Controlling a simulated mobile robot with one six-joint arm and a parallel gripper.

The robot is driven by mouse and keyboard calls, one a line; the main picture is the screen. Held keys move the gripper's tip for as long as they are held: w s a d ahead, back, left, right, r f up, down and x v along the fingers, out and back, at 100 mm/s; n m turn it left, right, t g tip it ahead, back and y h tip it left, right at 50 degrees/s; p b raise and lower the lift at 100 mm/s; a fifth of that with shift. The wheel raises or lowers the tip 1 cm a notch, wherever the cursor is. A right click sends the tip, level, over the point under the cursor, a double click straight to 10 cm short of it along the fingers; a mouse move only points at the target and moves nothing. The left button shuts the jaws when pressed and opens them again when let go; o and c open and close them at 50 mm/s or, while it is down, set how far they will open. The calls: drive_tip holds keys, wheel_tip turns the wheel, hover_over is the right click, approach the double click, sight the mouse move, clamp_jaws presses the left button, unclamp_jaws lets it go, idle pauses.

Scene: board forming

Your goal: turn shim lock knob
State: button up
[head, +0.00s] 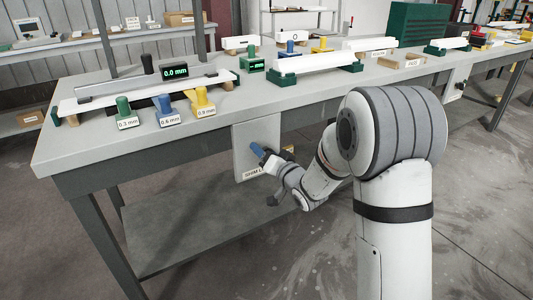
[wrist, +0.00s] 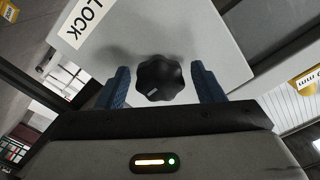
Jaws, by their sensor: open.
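The shim lock knob (wrist: 160,79) is black and lobed, with a small pale mark on its face. It sits on a light grey panel (wrist: 215,35) with a white label (wrist: 86,21) reading "LOCK". In the wrist view my gripper (wrist: 160,86) is open, with one blue finger on each side of the knob and visible gaps between. In the head view my gripper (head: 263,155) is in front of the same panel (head: 243,135), which hangs below the table's front edge. The knob is hidden there behind my gripper. The panel's label (head: 253,173) is partly covered.
The workbench (head: 90,150) carries green (head: 125,112), blue (head: 166,110) and yellow (head: 202,102) shim blocks, marked in mm. A long white board (head: 140,93) and a gauge reading 0.0 mm (head: 174,72) stand behind them. A lower shelf (head: 190,225) lies under the bench.

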drive_tip(key=p+v, duration=0.1)
drive_tip(key=v, duration=0.6)
drive_tip(key=shift+s+d, duration=0.2)
drive_tip(key=shift+s, duration=0.1)
drive_tip(key=s+d+r+g+h+p, duration=0.2)
drive_tip(key=s+d+r+h+p, duration=0.1)
drive_tip(key=d+r+h+p, duration=0.4)
drive_tip(key=s+d+r+g+h+p, duration=0.2)
drive_tip(key=s+d+r+p, duration=0.25)
drive_tip(key=r+p, duration=0.45)
drive_tip(key=s+d+r+g+p, duration=0.1)
drive_tip(key=s+r+g+p, duration=0.1)
drive_tip(key=s, duration=0.5)
drive_tip(key=s+d+r+g+p, duration=0.1)
drive_tip(key=s+r+g+p, duration=0.2)
drive_tip(key=s+r+p, duration=0.2)
drive_tip(key=s+d+r+g+h+p, duration=0.1)
drive_tip(key=s+r+g+p, duration=0.2)
drive_tip(key=s, duration=0.6)
wheel_tip(320, 180, up, 2)
drive_tip(key=shift+s+r+n+p, duration=0.1)
drive_tip(key=shift+s+n+p, duration=0.2)
drive_tip(key=shift+p, duration=0.45)
